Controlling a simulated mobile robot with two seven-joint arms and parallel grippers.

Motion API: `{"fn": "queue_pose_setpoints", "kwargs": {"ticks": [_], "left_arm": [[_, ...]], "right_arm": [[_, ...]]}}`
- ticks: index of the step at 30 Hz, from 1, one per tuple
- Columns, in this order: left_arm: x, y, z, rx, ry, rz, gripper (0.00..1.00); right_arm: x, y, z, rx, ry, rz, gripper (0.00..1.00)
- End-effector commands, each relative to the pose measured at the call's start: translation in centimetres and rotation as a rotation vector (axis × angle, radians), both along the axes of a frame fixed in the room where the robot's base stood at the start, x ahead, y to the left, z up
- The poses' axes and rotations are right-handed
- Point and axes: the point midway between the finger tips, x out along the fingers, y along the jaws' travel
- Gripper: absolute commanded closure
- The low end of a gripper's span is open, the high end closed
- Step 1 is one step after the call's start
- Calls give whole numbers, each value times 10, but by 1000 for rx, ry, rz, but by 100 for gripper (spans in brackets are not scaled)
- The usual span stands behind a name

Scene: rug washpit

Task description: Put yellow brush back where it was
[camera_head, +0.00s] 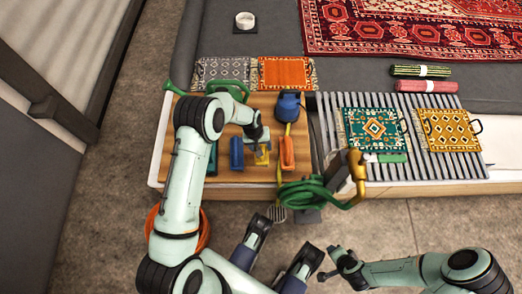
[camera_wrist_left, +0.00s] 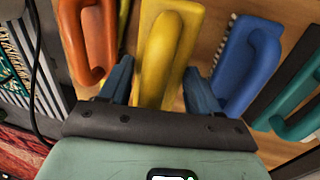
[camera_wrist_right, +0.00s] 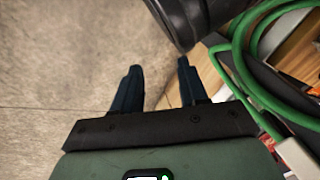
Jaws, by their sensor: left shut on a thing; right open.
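The yellow brush (camera_head: 263,157) is on or just above the wooden board (camera_head: 222,181), between a blue brush (camera_head: 236,153) and an orange brush (camera_head: 287,153). My left gripper (camera_head: 261,146) is over it. In the left wrist view the fingers stand on either side of the yellow brush's handle (camera_wrist_left: 168,45) and are shut on it. The blue brush (camera_wrist_left: 248,62) and orange brush (camera_wrist_left: 90,40) lie close on both sides. Whether the yellow brush touches the board cannot be told. My right gripper (camera_wrist_right: 160,72) is open and empty above the concrete floor.
A teal brush (camera_wrist_left: 290,105) lies beyond the blue one. A blue jug-like container (camera_head: 289,106) stands behind the orange brush. Small rugs (camera_head: 372,128) rest on a slatted rack.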

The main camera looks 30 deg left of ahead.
Motion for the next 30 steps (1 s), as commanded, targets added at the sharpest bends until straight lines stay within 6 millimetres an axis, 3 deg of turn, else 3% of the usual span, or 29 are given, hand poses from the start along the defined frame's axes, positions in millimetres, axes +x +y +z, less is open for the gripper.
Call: {"fn": "queue_pose_setpoints", "kwargs": {"ticks": [11,24,25,27,30], "left_arm": [[0,0,-44,1,1,1,66],[0,0,-47,1,-1,0,66],[0,0,-47,0,0,0,31],[0,0,-46,0,0,0,12],[0,0,-46,0,0,0,12]], "right_arm": [[-24,-3,-23,5,81,-5,57],[-28,-4,-26,5,94,-6,57],[-29,-4,-25,4,96,-6,57],[-28,-4,-25,5,95,-6,57],[-28,-4,-25,5,94,-6,57]]}}
